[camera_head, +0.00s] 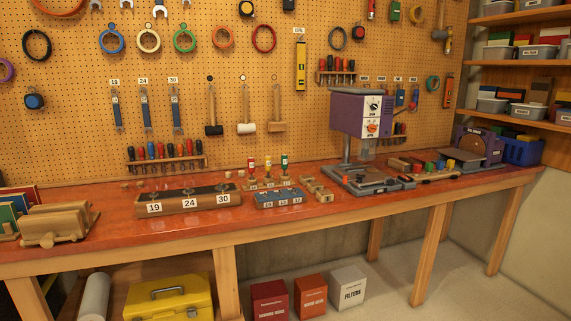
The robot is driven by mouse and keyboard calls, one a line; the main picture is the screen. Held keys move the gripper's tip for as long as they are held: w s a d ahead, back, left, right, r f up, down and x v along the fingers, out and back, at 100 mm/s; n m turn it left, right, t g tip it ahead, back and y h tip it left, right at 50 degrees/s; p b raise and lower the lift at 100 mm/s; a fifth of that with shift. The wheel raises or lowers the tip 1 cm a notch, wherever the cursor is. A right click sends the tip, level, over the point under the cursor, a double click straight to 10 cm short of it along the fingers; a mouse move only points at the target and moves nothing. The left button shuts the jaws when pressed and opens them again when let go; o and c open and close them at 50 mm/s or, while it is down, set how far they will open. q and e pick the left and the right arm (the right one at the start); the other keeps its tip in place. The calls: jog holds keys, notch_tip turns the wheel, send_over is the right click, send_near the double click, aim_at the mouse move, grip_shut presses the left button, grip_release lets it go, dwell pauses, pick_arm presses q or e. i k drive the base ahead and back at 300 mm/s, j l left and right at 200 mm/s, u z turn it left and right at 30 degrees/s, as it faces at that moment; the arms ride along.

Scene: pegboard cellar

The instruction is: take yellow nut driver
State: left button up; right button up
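The yellow nut driver (268,163) appears to be the middle one of three small upright tools on the bench, beside a red-handled one (252,163) and a green-handled one (284,161). They stand in a low wooden holder (262,186) with small labels, too small to read surely. The shafts are hard to make out at this distance. A blue-grey block (280,199) with numbered labels sits just in front of the holder. Neither of my grippers is in view.
A wooden block (188,199) labelled 19, 24 and 30 lies left of the holder. Small wooden pieces (317,189) and a purple drill press (361,114) are to its right. The front strip of the red-brown bench (330,214) is clear.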

aim_at(268, 159)
jog(key=i+l+u, duration=0.25)
jog(key=i+l, duration=0.75)
jog(key=l, duration=0.1)
